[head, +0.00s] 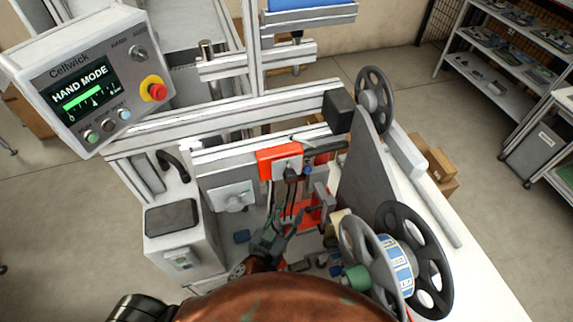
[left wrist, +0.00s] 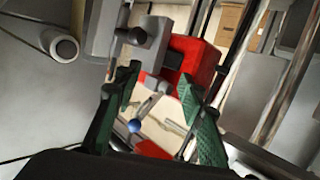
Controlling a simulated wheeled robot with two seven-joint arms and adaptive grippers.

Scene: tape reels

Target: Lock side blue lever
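A small lever with a blue ball knob shows in the left wrist view (left wrist: 134,125), with a thin metal rod running up to the right from the knob. In the head view a small blue spot (head: 307,170) beside the red block may be the same knob. My left gripper (head: 284,222) is open below the red block. In the left wrist view my left gripper (left wrist: 158,80) has its green fingers spread, and the blue knob appears between them, nearer the left finger. I cannot tell whether they touch. My right gripper is not in view.
A red block with a grey fitting (head: 280,160) is on the frame above my left gripper. Black reels (head: 375,100) stand at the right, with a blue-and-white labelled roll (head: 398,262) among the lower ones. A grey plate (head: 365,180) stands right of the gripper. A control panel (head: 85,80) is upper left.

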